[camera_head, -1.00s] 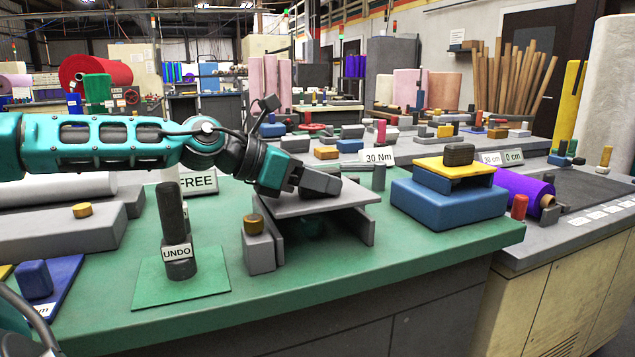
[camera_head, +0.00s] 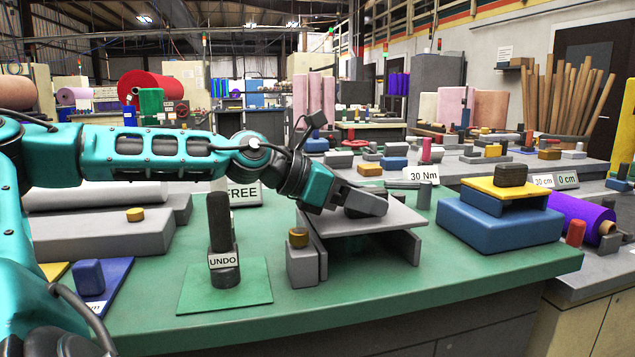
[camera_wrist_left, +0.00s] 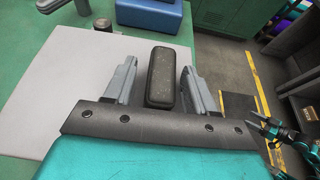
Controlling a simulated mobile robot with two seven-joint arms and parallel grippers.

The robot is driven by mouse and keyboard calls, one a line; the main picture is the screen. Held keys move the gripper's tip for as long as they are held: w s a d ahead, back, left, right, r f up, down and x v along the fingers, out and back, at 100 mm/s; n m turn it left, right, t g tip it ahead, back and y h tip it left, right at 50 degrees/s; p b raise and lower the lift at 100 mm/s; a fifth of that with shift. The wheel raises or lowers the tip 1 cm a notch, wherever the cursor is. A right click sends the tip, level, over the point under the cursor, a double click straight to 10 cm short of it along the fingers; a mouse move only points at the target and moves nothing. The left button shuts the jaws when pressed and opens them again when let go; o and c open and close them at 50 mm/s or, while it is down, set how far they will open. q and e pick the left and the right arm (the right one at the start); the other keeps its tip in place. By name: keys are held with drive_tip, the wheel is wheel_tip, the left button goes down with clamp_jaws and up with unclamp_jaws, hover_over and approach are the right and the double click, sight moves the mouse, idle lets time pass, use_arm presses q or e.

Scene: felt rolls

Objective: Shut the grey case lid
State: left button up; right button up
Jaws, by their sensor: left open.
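The grey case (camera_head: 405,245) stands on the green bench, with side walls and a dark gap at the front under its lid. The flat pale grey lid (camera_head: 345,222) lies over the top of the walls; I cannot tell if it is fully seated. It fills much of the left wrist view (camera_wrist_left: 75,95). A dark block-like handle (camera_wrist_left: 164,78) rises from the lid. My left gripper (camera_head: 366,204) is open at the lid, and in the left wrist view its fingers (camera_wrist_left: 163,85) stand on both sides of the handle, with gaps. Dark and teal parts, perhaps my right gripper (camera_wrist_left: 268,127), show small at the right.
A grey block with a brass knob (camera_head: 299,238) stands just left of the case. The UNDO post (camera_head: 222,240) is on a green pad further left. A blue box (camera_head: 500,228) with a yellow top is to the right. Bare green bench lies before the case.

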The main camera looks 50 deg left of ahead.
use_arm(q)
drive_tip(key=b+v, duration=0.1)
drive_tip(key=v, duration=1.1)
drive_tip(key=shift+a, duration=0.1)
idle(0.4)
